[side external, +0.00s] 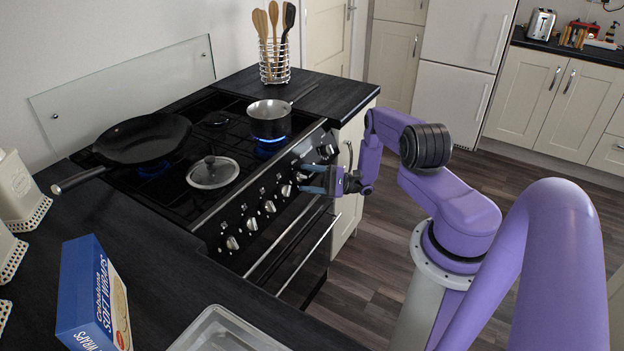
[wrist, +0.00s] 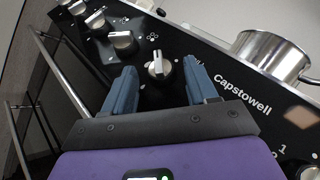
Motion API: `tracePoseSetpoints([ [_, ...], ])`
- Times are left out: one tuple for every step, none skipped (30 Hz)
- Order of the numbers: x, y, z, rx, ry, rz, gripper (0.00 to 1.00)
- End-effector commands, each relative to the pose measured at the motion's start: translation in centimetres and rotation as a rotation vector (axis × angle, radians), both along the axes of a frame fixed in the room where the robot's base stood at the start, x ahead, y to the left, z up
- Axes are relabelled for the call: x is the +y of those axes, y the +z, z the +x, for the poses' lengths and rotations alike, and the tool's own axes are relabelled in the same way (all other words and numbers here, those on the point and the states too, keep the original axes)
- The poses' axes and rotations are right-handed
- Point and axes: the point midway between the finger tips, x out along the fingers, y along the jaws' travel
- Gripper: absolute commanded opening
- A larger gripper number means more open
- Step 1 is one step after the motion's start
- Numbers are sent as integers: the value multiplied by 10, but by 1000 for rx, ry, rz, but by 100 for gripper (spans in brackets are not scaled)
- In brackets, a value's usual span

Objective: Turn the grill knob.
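The black cooker front carries a row of silver knobs, with several showing in the side external view. In the wrist view one silver knob (wrist: 159,67) sits between the fingertips of my gripper (wrist: 161,80). There is a gap on each side of it, and its pointer ridge stands nearly upright in the picture. Which knob is the grill's cannot be read. My gripper also shows in the side external view (side external: 304,179), open with blue fingers pointing at the panel. Whether the fingertips reach past the knob's face is not clear.
A small saucepan (side external: 270,117) stands over a blue flame, and a black frying pan (side external: 143,137) stands over another. Other knobs (wrist: 124,43) sit close beside my fingers. An oven rail (side external: 305,247) runs below. The floor in front is free.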

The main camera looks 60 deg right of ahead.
Motion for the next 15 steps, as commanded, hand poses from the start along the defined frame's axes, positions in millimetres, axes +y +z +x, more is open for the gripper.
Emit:
tracePoseSetpoints([
  [-1,-1,-1,1,-1,0,57],
  [-2,-1,-2,0,-2,0,57],
  [-4,-2,-3,0,-2,-1,57],
  [-6,-3,-5,0,-3,0,57],
  [-8,-4,-7,-1,-3,-1,57],
  [-12,-6,-11,-2,-4,0,57],
  [-16,-8,-14,-1,-5,-1,57],
  [-19,-10,-18,0,-5,0,57],
  [-25,-13,-23,-1,-6,0,57],
  [-29,-15,-27,-1,-6,0,57],
  [-33,-18,-31,-1,-7,-1,57],
  [-39,-21,-37,-1,-6,-2,57],
  [-43,-23,-41,0,-6,-1,57],
  [-47,-25,-44,-1,-5,-1,57],
  [-52,-28,-49,-2,-4,0,57],
])
